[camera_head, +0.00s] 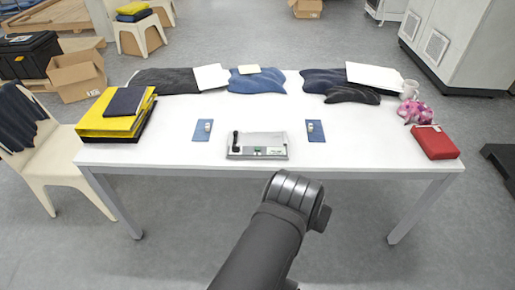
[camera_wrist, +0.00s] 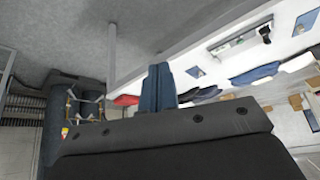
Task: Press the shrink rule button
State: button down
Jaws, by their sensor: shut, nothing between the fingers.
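A small grey-white device (camera_head: 257,146) sits at the front middle of the white table, with a dark upright part at its left and a small green marking on its front right. It also shows in the wrist view (camera_wrist: 238,38), upper right and at a slant. I cannot tell which part is the shrink rule button; the details are too small. My gripper's fingers (camera_wrist: 158,84) stand together in the wrist view, shut and empty, well apart from the device. In the head view my arm reaches up in front of the table, and the fingers are not visible.
Blue plates with small light fittings lie left (camera_head: 203,130) and right (camera_head: 315,131) of the device. Yellow and dark folders (camera_head: 112,116) are at the left, a red box (camera_head: 435,142) at the right. Folded clothes (camera_head: 256,82) line the back. The table between is clear.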

jog(key=w+d+r+m+h, duration=0.1)
jog(key=w+d+m, duration=0.1)
jog(key=w+d, duration=0.5)
jog(key=w+d+m, duration=0.2)
jog(key=w, duration=0.9)
jog(key=n+t+y, duration=0.2)
jog(key=t+y, duration=0.2)
send_over(257, 149)
notch_tip(257, 149, down, 13)
jog(key=shift+s+r, duration=0.15)
jog(key=shift+s, duration=0.1)
jog(key=shift+f, duration=4.4)
